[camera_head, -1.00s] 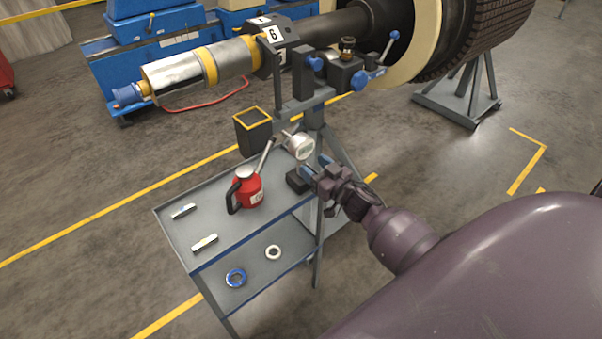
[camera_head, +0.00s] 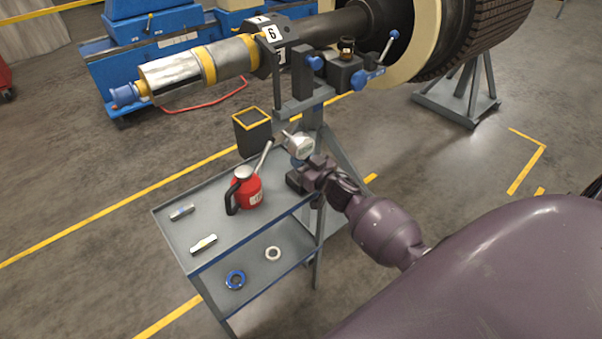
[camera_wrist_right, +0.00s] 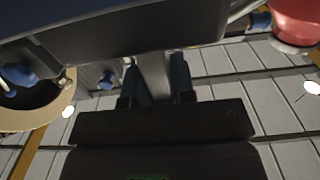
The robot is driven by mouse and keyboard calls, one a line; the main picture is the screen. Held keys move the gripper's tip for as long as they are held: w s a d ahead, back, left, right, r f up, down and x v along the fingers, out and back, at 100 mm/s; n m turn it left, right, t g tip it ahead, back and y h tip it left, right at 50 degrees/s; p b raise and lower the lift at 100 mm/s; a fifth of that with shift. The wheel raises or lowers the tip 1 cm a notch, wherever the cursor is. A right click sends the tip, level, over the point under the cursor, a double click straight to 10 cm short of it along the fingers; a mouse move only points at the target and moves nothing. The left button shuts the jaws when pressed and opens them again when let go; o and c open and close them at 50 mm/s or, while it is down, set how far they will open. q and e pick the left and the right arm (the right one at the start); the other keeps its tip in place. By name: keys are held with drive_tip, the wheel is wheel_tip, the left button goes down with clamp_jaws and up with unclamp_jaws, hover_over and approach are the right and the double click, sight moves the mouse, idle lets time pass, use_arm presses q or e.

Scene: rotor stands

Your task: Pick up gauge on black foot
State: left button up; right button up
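The gauge (camera_head: 299,145) has a pale round dial and stands at the far right corner of the trolley top. Its black foot (camera_head: 293,180) shows below, partly covered by my gripper. My right gripper (camera_head: 304,164) is at the gauge, just below the dial; its fingers are mostly hidden in the head view. In the right wrist view its two blue-tipped fingers (camera_wrist_right: 157,82) stand apart, with a grey upright between them. I cannot tell if they touch it. A dark slab across the top there looks like the foot. My left gripper is not in view.
A red oil can (camera_head: 245,190) stands left of the gauge on the grey trolley (camera_head: 222,229). Two small bars lie on the trolley top and two rings on its lower shelf. A black bin (camera_head: 252,138) is behind. The rotor stand (camera_head: 318,124) rises close behind the gauge.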

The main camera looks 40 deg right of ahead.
drive_tip(key=shift+r, duration=0.15)
clamp_jaws()
drive_tip(key=shift+w+r, duration=0.1)
drive_tip(key=shift+r, duration=0.1)
idle(0.6)
drive_tip(key=shift+r, duration=0.25)
wheel_tip(320, 180, up, 12)
drive_tip(key=p, duration=0.4)
drive_tip(key=shift+r, duration=0.1)
wheel_tip(320, 180, up, 7)
drive_tip(key=p, duration=0.1)
drive_tip(key=shift+p, duration=0.3)
